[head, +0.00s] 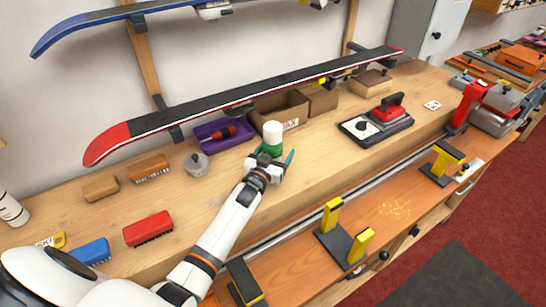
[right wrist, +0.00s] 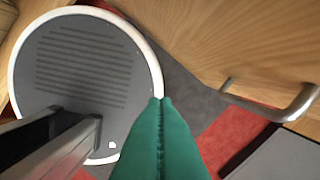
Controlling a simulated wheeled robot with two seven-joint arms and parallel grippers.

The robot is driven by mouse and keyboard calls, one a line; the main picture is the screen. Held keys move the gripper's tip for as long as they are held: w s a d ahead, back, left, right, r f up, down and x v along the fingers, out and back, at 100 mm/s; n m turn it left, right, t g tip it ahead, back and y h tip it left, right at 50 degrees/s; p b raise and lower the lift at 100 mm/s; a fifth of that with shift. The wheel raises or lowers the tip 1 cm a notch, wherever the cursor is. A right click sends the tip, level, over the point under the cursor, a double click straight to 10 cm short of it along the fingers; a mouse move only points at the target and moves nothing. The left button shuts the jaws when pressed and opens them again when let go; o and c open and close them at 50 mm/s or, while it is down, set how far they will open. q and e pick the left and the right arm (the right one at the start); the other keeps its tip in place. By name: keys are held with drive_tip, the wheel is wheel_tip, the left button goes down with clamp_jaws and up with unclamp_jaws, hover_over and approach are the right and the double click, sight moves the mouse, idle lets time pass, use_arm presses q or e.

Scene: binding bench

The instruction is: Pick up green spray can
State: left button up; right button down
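The green spray can (head: 273,146) stands upright on the bench in the head view, with a white top and a green body. My left gripper (head: 273,155) is at the can's near side, low over the bench. Its teal fingers are spread, one to each side of the can, with the right one visibly apart from it. The gripper hides the can's lower part, and I cannot tell how far the fingers reach around it. My right gripper (right wrist: 160,100) shows only in the right wrist view, with its teal fingers pressed together and nothing between them, above the floor.
Behind the can are a cardboard box (head: 280,112) and a purple tray (head: 222,142). A lidded metal pot (head: 197,164) and a red brush (head: 148,229) lie left. A red-handled tool on a dark plate (head: 377,123) is right. A ski (head: 245,96) hangs above the rear edge.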

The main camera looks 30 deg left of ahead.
use_arm(q)
drive_tip(key=c, duration=1.1)
drive_tip(key=shift+o, duration=0.2)
drive_tip(key=shift+r, duration=0.1)
